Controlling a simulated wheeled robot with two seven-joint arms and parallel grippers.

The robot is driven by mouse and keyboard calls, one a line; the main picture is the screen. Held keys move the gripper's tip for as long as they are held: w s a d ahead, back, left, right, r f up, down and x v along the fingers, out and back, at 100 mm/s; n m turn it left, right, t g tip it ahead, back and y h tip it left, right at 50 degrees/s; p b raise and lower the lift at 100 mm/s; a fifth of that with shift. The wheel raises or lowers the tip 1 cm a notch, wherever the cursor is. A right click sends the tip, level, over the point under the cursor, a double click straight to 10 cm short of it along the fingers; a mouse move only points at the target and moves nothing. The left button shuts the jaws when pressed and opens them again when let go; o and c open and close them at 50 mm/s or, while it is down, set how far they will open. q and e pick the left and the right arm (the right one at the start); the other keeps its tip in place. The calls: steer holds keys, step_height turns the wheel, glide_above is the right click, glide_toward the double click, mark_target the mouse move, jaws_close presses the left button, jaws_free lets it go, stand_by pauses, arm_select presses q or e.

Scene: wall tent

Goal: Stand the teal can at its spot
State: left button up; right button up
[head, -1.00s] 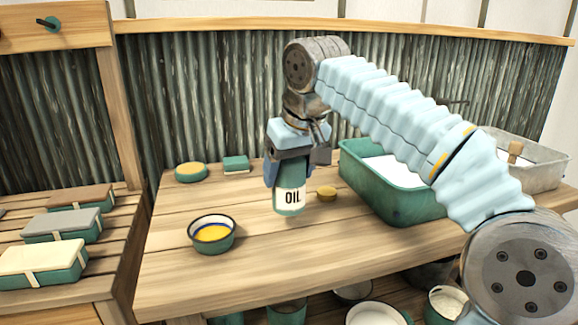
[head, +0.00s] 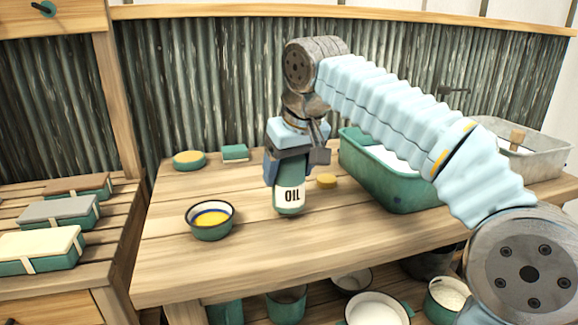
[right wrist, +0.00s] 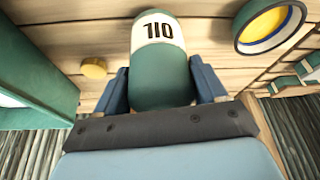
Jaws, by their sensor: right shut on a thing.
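The gripper comes down from above and is shut on the can's upper part. The right wrist view shows the can (right wrist: 160,70) held between both blue fingers of the gripper (right wrist: 163,88). The can's base is at or very near the table top; I cannot tell whether it touches. No marked spot for the can can be made out. My left gripper is not in view.
A teal bowl with yellow inside (head: 211,222) stands left of the can. A small yellow disc (head: 327,181) lies to its right, before a large teal basin (head: 394,183). A round tin (head: 189,160) and small box (head: 235,153) sit behind. The table front (head: 262,250) is clear.

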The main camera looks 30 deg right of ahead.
steer(key=shift+f, duration=0.35)
stand_by(0.3)
steer(key=shift+f, duration=0.25)
stand_by(0.6)
steer(key=shift+f, duration=0.45)
stand_by(1.4)
steer(key=o, duration=1.2)
steer(key=shift+o, duration=0.2)
